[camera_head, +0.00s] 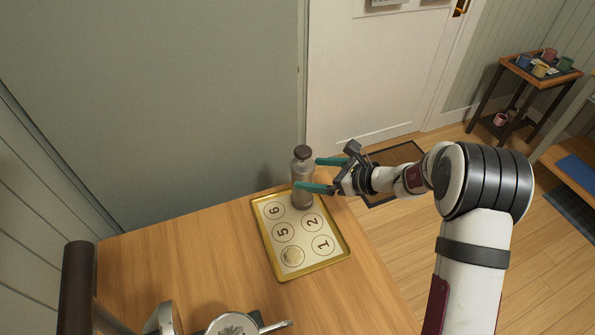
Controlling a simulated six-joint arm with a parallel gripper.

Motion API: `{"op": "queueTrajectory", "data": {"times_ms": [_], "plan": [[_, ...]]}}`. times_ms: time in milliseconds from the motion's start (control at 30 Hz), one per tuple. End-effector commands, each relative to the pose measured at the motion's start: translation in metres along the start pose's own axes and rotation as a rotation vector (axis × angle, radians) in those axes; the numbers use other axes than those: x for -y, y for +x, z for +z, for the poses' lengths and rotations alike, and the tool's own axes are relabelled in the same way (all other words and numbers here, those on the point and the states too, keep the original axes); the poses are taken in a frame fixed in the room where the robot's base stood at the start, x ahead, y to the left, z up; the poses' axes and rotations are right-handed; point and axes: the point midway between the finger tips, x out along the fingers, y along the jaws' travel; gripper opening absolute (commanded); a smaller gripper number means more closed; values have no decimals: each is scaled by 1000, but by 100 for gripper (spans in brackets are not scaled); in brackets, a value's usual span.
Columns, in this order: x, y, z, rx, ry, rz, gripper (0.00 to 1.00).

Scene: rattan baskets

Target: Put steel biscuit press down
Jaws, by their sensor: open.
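The steel biscuit press (301,170), a grey cylinder with a dark brown knob on top, stands upright at the far right part of a gold-rimmed tray (341,260). The tray has a pale sheet with numbered circles; 6, 5, 2 and 1 can be read. The press's base covers the spot beside circle 6 and beyond circle 2. My gripper (306,173) reaches in from the right with its teal fingers apart, one on the near side of the press and one on the far side. Whether the fingers touch it I cannot tell.
A metal container (232,324) and other items sit at the table's front edge, beside a dark upright cylinder (75,290). The wooden table (180,260) is bare left of the tray.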

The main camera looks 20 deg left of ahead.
Motion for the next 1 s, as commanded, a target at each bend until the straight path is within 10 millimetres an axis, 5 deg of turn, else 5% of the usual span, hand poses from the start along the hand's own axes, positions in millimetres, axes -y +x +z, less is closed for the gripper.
{"op": "queueTrajectory", "data": {"times_ms": [200,467,567,667,800,900,1000], "plan": [[0,-43,0,0,0,-1,98],[-11,-60,9,-16,-56,22,98],[-54,-99,32,-91,-259,105,98],[-125,-157,39,-230,-553,238,98],[-215,-236,5,-478,-911,431,98],[-253,-276,-26,-632,-1068,540,98],[-271,-297,-45,-723,-1144,605,98]]}}
